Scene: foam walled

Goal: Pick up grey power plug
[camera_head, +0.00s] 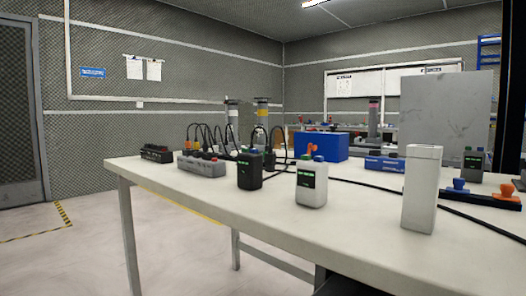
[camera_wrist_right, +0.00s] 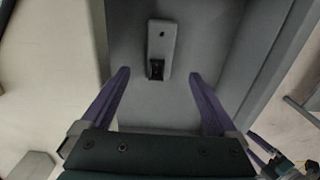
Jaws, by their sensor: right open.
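I cannot clearly make out a grey power plug in the head view; the nearest match there is a grey power strip (camera_head: 202,167) on the white table (camera_head: 165,172), with small pieces along its top. In the right wrist view, a small grey elongated piece with a black socket-like end (camera_wrist_right: 161,45) lies on a grey surface. Whether it is the plug, I cannot tell. My right gripper (camera_wrist_right: 160,75) is open, its two purple fingers apart, with the grey piece ahead of the gap and nothing between the fingertips.
On the table stand a black device (camera_head: 249,172), a white device (camera_head: 311,188), a tall pale box (camera_head: 421,190), a blue box (camera_head: 321,146) and a black strip (camera_head: 156,153). Black cables cross the tabletop. A large grey panel (camera_head: 445,112) stands behind.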

